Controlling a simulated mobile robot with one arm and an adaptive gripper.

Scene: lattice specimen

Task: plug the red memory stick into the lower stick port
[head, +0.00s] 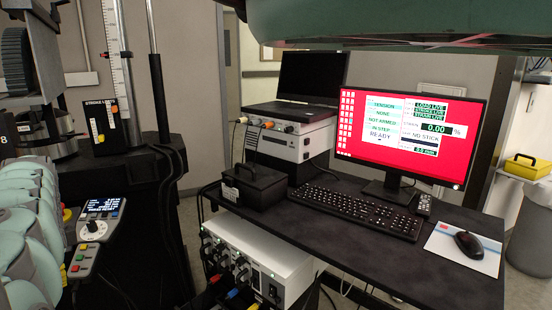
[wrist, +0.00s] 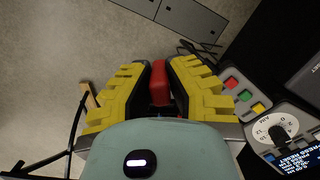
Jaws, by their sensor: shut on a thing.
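The red memory stick (wrist: 158,88) shows in the wrist view as a red block between the fingers of my gripper (wrist: 158,72). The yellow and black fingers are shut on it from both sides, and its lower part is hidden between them. The stick and gripper do not show in the head view. I cannot make out the lower stick port in either view. The monitor (head: 408,139) in the head view has a red screen with a "NO STICK" line.
A control panel with dial and display (head: 100,218) stands at the left; it also shows right of my gripper in the wrist view (wrist: 280,132). The desk (head: 440,260) carries a keyboard (head: 360,208), a black box (head: 253,186) and a mouse (head: 468,244). Pale floor lies below my gripper.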

